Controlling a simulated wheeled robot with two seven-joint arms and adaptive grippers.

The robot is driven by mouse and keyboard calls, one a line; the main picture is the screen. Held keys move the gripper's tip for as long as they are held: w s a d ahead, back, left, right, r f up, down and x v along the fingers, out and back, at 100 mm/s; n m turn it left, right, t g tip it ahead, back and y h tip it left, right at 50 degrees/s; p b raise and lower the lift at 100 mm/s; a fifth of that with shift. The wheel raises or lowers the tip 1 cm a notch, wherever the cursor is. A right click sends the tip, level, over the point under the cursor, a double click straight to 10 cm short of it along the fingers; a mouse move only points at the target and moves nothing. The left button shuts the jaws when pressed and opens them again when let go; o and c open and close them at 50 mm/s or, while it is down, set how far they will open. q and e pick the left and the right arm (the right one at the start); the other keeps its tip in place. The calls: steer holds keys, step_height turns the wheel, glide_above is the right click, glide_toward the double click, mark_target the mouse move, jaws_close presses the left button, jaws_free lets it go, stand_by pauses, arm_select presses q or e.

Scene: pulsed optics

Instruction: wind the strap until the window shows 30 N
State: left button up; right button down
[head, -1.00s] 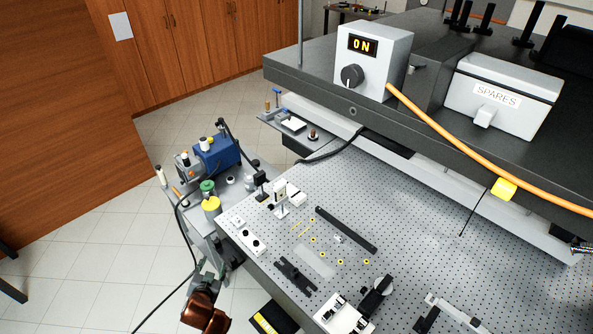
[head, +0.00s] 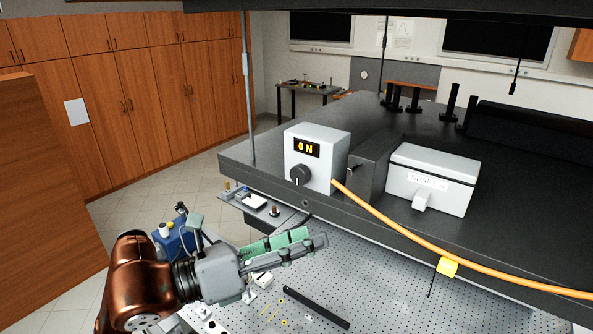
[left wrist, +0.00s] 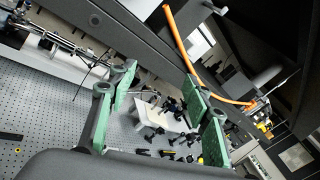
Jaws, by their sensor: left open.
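A light grey box (head: 328,150) stands at the near left corner of a raised dark shelf. Its window (head: 306,148) shows 0 N in orange. A dark round knob (head: 300,175) sits below the window. The orange strap (head: 400,227) leaves the box's lower right and runs right along the shelf edge; it also shows in the left wrist view (left wrist: 180,42). My left gripper (head: 309,243), with green finger pads, is open and empty. It is below and in front of the box, apart from the knob. In the left wrist view its pads (left wrist: 158,92) stand wide apart. My right gripper is not in view.
A yellow piece (head: 447,267) sits on the strap. A white SPARES box (head: 432,180) stands right of the knob box. The dark shelf (head: 350,225) overhangs the perforated table (head: 380,300), which carries small parts and a black bar (head: 316,307). A thin post (head: 248,100) rises at the shelf's left.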

mark_target(297, 176)
arm_select(q)
steer(key=w+a+r+n+t+y+p, duration=0.1)
steer(key=w+a+r+n+t+y, duration=0.2)
steer(key=w+a+r+t+y, duration=0.25)
steer(key=shift+t, duration=0.45)
steer(key=w+d+p, duration=0.1)
steer(key=d, duration=0.1)
steer(key=w+d+r+p, duration=0.1)
steer(key=w+p, duration=0.1)
steer(key=shift+w+d+r, duration=0.1)
steer(key=shift+d+r, duration=0.05)
steer(key=shift+d, duration=0.2)
steer(key=shift+w+d, duration=0.35)
steer(key=shift+w, duration=0.15)
steer(key=shift+c, duration=0.4)
steer(key=c, duration=1.1)
